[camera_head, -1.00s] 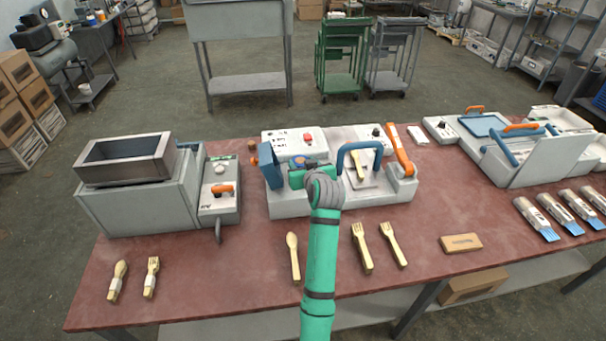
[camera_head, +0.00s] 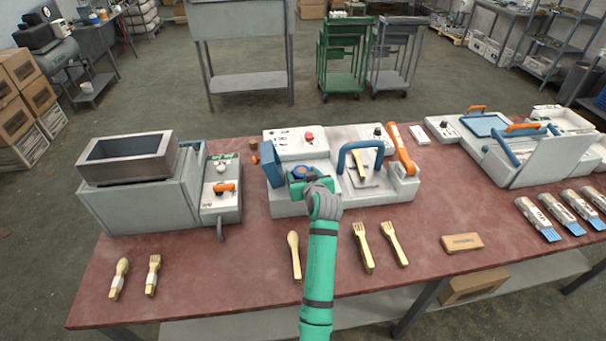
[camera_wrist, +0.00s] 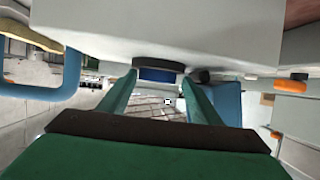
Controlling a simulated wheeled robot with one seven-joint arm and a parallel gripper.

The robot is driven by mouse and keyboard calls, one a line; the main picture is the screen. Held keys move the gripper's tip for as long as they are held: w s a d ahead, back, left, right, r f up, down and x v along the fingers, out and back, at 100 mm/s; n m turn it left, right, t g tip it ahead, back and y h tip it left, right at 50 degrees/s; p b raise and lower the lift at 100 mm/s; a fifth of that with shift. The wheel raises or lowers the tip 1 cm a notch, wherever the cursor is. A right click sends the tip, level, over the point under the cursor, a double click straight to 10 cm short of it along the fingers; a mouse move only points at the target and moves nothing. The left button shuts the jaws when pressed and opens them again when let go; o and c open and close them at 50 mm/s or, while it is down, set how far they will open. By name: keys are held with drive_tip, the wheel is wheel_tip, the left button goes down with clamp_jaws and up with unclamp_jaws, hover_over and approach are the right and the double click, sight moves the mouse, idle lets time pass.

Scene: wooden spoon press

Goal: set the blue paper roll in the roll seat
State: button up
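The blue paper roll (camera_head: 300,172) is at my gripper's fingertips, over the left part of the white press machine (camera_head: 290,207). In the wrist view the roll (camera_wrist: 158,73) shows a dark rim and a blue middle, with a green finger at each side. My gripper (camera_head: 299,181) is closed to about the roll's width, with its fingertips at the roll's edges (camera_wrist: 161,80). The roll lies close to a pale machine surface in the wrist view. I cannot make out the roll seat; the gripper and roll cover that area.
An upright blue panel (camera_head: 270,164) stands just left of my gripper. A blue arched handle (camera_head: 343,153) and an orange lever (camera_head: 400,150) rise to the right. A wooden spoon (camera_head: 294,252) and forks (camera_head: 362,246) lie in front on the red table (camera_head: 400,282).

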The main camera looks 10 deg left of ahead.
drive_tip(key=shift+w+d+r, duration=0.1)
drive_tip(key=shift+w+d, duration=0.05)
drive_tip(key=shift+d, duration=0.15)
drive_tip(key=shift+d+r, duration=0.1)
drive_tip(key=v, duration=1.1)
drive_tip(key=shift+s, duration=0.5)
drive_tip(key=shift+w, duration=0.1)
